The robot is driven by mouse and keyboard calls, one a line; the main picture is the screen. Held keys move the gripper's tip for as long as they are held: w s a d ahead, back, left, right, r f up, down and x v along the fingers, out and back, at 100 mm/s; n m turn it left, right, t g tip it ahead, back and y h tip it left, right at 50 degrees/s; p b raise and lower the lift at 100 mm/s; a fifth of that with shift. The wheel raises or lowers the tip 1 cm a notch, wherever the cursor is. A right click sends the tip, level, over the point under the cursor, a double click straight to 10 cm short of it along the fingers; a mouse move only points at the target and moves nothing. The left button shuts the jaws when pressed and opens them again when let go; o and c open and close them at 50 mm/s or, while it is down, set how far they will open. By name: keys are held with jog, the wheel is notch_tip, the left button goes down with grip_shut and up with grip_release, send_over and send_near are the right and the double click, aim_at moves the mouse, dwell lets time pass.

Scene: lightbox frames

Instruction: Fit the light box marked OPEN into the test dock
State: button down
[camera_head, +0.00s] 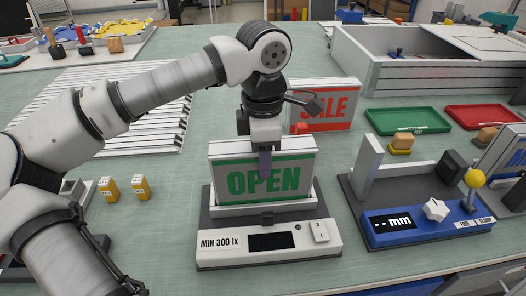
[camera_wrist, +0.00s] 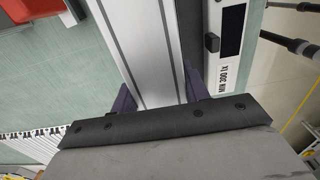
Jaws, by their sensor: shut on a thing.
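The OPEN light box (camera_head: 288,191) is white with green lettering and a green border. It stands upright at the test dock (camera_head: 268,248), a white unit on a dark base marked "MIN 300 lx". The head view does not show clearly whether the box is fully seated. My gripper (camera_head: 265,160) is above and around the box at its middle, shut on it. In the wrist view my gripper's two purple fingers (camera_wrist: 158,98) lie on either side of the box's pale top (camera_wrist: 140,40). The dock (camera_wrist: 222,60) is beside it there.
The red SALE box (camera_head: 335,118) stands behind. A blue measuring unit (camera_head: 388,231) with a yellow knob is at right. Green (camera_head: 405,121) and red (camera_head: 485,117) trays lie behind it. White slats (camera_head: 110,95) fill the back left.

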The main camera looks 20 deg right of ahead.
jog(key=shift+f, duration=0.15)
jog(key=c, duration=0.7)
grip_release()
notch_tip(320, 180, up, 12)
jog(key=shift+r+b, duration=0.2)
jog(key=shift+b, duration=0.15)
jog(key=shift+s, duration=0.1)
